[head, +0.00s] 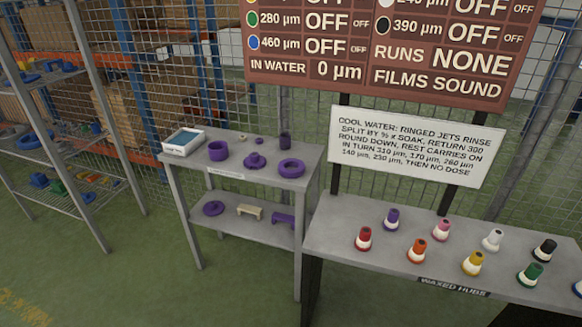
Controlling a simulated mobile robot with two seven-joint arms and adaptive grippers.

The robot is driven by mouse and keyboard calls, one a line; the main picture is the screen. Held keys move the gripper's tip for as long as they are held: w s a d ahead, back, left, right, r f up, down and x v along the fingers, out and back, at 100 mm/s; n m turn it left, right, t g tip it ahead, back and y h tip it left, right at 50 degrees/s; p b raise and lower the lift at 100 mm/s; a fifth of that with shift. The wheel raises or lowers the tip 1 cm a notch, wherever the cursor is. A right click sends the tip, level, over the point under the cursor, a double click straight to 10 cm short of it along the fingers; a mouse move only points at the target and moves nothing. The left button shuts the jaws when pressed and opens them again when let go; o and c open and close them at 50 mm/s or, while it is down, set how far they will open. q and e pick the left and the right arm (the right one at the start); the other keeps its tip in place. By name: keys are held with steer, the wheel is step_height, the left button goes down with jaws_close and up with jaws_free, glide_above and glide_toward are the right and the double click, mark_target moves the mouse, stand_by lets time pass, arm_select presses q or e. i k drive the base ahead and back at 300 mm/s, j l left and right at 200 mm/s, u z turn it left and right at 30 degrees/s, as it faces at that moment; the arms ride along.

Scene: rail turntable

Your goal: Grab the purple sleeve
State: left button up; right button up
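A small purple piece (392,216) with a white ring at its base stands upright in the back row of the right table, whose front label reads "WAXED HUBS". On the left table, a dark purple upright cylinder (285,141) stands at the back right. A wider purple cup-like piece (218,151) stands near the left end. I cannot tell from the shapes alone which purple piece is the sleeve. Neither of my grippers is in view, and nothing hides these pieces.
The right table (345,228) also holds red, orange, pink, yellow, white, green and black pieces. The left table (232,170) holds a white tray (184,143), a purple ring (291,168) and a flanged purple piece (255,161). A white sign (416,147) rises behind the right table. Green floor is clear in front.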

mark_target(285, 141)
steer(key=i+j+z, duration=0.1)
steer(key=z, duration=0.3)
steer(key=i+j+z, duration=0.1)
steer(key=z, duration=0.35)
steer(key=i+j+z, duration=0.1)
steer(key=z, duration=0.3)
steer(key=i+j+z, duration=0.2)
steer(key=j, duration=0.3)
steer(key=j+z, duration=0.25)
steer(key=j, duration=0.2)
